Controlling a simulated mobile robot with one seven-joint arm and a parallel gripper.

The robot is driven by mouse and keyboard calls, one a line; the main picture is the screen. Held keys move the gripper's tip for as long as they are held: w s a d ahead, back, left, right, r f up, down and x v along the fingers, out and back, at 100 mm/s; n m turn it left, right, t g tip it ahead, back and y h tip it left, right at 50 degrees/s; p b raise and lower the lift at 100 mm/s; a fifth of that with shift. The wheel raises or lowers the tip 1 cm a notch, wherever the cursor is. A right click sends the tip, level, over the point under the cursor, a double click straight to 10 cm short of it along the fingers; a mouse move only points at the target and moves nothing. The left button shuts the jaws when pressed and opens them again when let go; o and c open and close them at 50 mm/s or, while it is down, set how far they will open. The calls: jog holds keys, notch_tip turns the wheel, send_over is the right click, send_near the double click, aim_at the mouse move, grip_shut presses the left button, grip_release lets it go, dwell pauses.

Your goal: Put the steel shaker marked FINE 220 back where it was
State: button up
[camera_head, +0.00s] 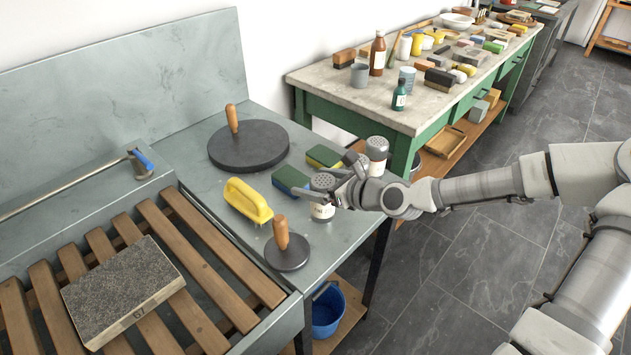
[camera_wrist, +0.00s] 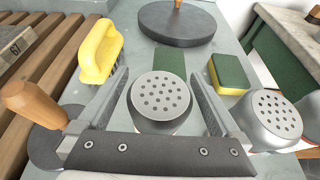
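A steel shaker (camera_head: 322,209) with a perforated top and a pale label stands or hangs at the front right of the grey slab; its top shows in the wrist view (camera_wrist: 160,97). My gripper (camera_head: 318,191) has its fingers on either side of it, just below the top. I cannot tell whether they touch it or whether its base is on the slab. A second steel shaker (camera_head: 377,148) with a pale label stands farther back at the slab's right edge; it also shows in the wrist view (camera_wrist: 272,115). I cannot read either label.
A wooden-knobbed disc (camera_head: 287,253), a yellow-handled brush (camera_head: 246,201) and two green-topped sponges (camera_head: 290,180) (camera_head: 324,156) lie close around. A large dark disc (camera_head: 248,147) is behind. A slatted rack (camera_head: 215,247) with a stone (camera_head: 122,288) is at left.

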jog(key=shift+d+r, duration=0.1)
jog(key=shift+r, duration=0.1)
jog(key=p+v, duration=0.3)
jog(key=v, duration=0.8)
jog(key=shift+s+d, duration=0.25)
jog(key=shift+s, duration=0.05)
